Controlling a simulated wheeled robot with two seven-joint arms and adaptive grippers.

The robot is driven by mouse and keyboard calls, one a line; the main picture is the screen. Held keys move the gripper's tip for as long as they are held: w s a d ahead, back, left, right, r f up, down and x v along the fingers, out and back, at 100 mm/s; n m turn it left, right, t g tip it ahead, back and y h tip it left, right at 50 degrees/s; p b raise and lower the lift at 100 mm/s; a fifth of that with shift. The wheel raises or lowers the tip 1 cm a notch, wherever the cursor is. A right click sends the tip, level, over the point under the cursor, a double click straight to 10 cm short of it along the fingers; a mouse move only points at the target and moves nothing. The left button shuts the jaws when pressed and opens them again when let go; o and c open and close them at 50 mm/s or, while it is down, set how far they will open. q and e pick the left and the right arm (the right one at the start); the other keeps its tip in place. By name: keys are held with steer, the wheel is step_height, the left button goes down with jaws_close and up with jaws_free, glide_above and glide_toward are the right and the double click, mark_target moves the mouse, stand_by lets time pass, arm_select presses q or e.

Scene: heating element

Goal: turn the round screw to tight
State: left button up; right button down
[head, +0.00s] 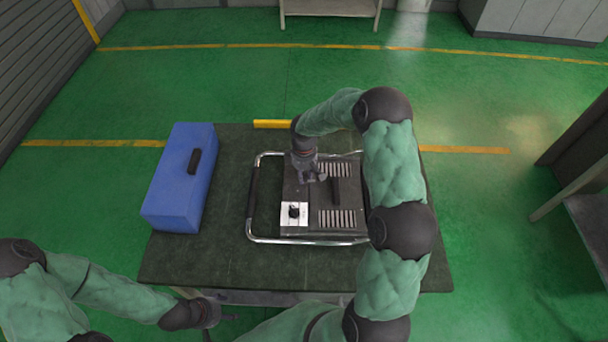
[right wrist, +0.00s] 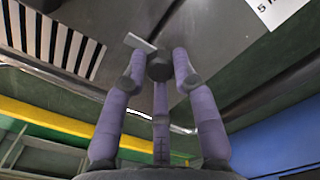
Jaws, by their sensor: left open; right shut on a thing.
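The heating element (head: 292,190) is a dark box with slotted vents and a chrome tube frame, lying on the table. My right gripper (head: 315,176) reaches down onto its upper left part. In the right wrist view the three purple fingers of the right gripper (right wrist: 160,80) are closed around a small dark round piece, apparently the round screw (right wrist: 159,66), against the metal panel. A small pale flat piece (right wrist: 139,42) sticks out beside it. How tight the screw is cannot be seen. My left gripper (head: 222,316) is open and empty, low at the table's front edge.
A blue toolbox (head: 175,190) stands on the left of the dark table (head: 225,255). A black knob on a white label (head: 294,212) sits on the box, below my right gripper. A dark handle (head: 335,191) rises between the vents. The table's front left is clear.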

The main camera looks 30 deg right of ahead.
steer(key=c, duration=1)
jaws_free()
steer(key=shift+r, duration=0.1)
step_height(320, 180, up, 12)
steer(key=shift+f, duration=0.15)
